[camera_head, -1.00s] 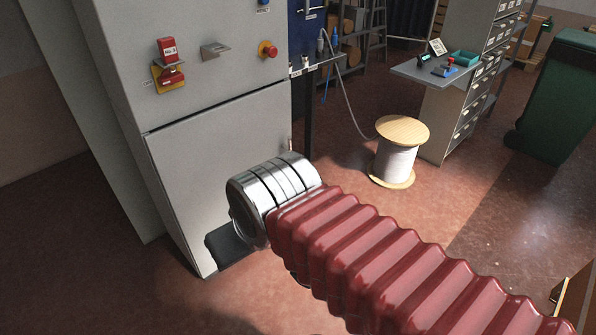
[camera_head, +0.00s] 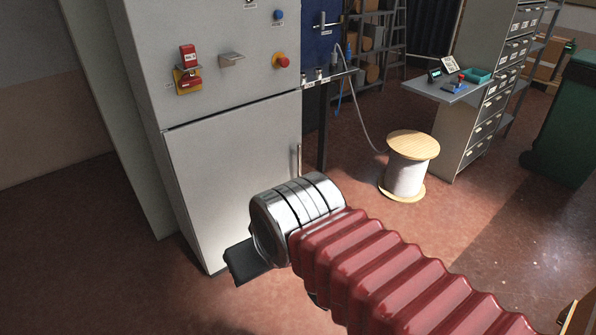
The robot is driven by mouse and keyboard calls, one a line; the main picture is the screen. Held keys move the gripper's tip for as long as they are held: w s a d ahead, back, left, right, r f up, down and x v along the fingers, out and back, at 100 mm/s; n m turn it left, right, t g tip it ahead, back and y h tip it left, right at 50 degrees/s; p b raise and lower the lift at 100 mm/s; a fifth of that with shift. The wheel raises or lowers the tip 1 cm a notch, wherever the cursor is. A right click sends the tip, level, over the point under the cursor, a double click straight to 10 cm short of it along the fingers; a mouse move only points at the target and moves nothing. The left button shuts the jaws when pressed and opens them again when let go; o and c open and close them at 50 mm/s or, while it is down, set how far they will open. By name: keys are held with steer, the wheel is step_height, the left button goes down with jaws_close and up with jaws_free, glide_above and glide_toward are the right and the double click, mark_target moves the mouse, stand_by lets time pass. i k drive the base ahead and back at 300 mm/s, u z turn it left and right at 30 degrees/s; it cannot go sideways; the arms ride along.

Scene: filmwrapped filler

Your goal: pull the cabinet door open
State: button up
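The grey cabinet's lower door (camera_head: 225,165) is in the left half of the view and looks closed, its edges in line with the cabinet body. A slim upright metal handle (camera_head: 298,160) shows at the door's right edge; its lower part is hidden behind my arm. My gripper (camera_head: 240,265) shows only as a dark block at the end of my arm, in front of the door's lower part and left of the handle. Its fingertips cannot be made out, and no contact with the door can be confirmed.
A cable spool (camera_head: 408,165) stands right of the cabinet. A drawer unit (camera_head: 470,125) and green bin (camera_head: 568,120) stand farther right. The floor left of the cabinet is clear.

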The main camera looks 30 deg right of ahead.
mark_target(220, 162)
steer(key=z, duration=0.25)
steer(key=i, duration=0.45)
steer(key=z, duration=0.5)
steer(key=i, duration=1.8)
steer(key=u, duration=0.3)
